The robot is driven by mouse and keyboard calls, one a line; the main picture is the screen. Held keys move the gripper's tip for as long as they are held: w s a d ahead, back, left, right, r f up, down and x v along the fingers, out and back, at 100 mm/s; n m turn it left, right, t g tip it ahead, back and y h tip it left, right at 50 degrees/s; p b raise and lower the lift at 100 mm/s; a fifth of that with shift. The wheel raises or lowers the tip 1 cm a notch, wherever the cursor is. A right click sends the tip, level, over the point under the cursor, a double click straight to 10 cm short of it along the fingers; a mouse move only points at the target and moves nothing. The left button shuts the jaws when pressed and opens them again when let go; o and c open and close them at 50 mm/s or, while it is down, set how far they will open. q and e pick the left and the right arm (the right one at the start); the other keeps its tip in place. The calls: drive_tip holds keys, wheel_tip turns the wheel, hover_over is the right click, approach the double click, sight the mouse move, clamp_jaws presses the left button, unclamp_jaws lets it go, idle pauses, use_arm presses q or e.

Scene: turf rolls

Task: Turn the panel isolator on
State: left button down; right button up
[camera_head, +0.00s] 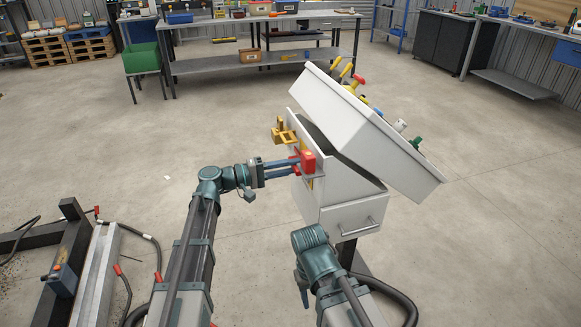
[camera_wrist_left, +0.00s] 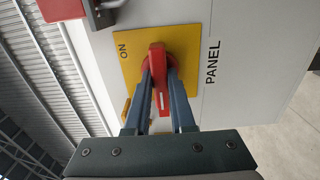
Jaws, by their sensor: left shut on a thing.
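The panel isolator's red handle (camera_wrist_left: 158,75) stands on a yellow plate (camera_wrist_left: 195,35) in the left wrist view. It runs nearly straight down the picture, with a white mark along it. The word ON is at the plate's left; PANEL is printed on the white face to its right. My left gripper (camera_wrist_left: 160,90) has its blue-grey fingers shut on the handle, one on each side. In the head view my left gripper (camera_head: 289,166) reaches the left side of the white cabinet (camera_head: 335,185). My right arm is in front of the cabinet; its gripper is not visible.
A red block (camera_head: 308,160) and a yellow bracket (camera_head: 284,131) stick out near my left gripper. A tilted white console (camera_head: 375,125) with coloured controls tops the cabinet. A dark frame with cables (camera_head: 72,250) lies at lower left.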

use_arm(q)
drive_tip(key=m, duration=1.4)
drive_tip(key=shift+m, duration=1.9)
drive_tip(key=c, duration=0.8)
unclamp_jaws()
drive_tip(key=shift+o, duration=0.2)
